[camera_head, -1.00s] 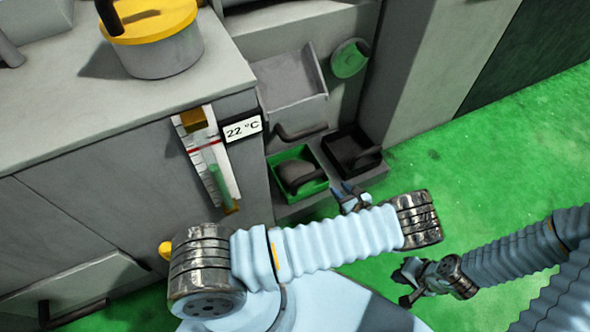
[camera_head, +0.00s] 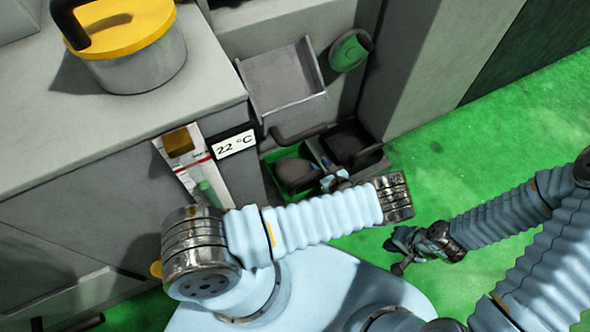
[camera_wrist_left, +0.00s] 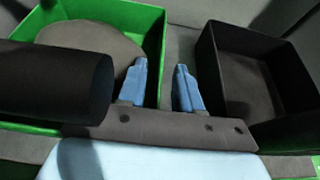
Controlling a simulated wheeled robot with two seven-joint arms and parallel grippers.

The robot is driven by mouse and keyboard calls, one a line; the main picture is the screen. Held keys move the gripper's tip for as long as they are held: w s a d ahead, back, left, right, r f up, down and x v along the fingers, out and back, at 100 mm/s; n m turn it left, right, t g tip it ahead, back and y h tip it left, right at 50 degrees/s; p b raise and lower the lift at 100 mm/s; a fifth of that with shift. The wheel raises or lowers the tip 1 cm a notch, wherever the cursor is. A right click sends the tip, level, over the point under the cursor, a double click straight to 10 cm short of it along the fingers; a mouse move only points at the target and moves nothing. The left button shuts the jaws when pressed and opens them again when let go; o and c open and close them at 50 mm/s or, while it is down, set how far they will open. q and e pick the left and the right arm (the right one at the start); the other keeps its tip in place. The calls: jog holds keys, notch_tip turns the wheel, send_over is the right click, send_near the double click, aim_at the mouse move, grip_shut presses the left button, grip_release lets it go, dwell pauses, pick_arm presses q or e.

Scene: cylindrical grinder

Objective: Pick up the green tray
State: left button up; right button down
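The green tray (camera_head: 268,176) sits low on the machine's front. It has green walls, a dark rounded content and a black handle bar. In the left wrist view the green tray (camera_wrist_left: 110,12) fills the upper left, with the thick black bar (camera_wrist_left: 60,82) across its near side. My left gripper (camera_head: 336,181) is at the tray's right front. In the wrist view its blue fingers (camera_wrist_left: 161,88) are apart, and the tray's right wall shows between them. Contact cannot be told. My right gripper (camera_head: 396,255) is over the green floor, its fingers seemingly spread and empty.
A black tray (camera_head: 372,165) stands directly right of the green tray, also in the wrist view (camera_wrist_left: 222,85). A grey tilted chute (camera_head: 285,82) is above. A grey cabinet with a 22 °C display (camera_head: 234,145) is at left. Green floor (camera_head: 470,150) is free at right.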

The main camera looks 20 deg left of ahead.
pick_arm(q)
grip_shut()
jog(key=shift+r, duration=0.1)
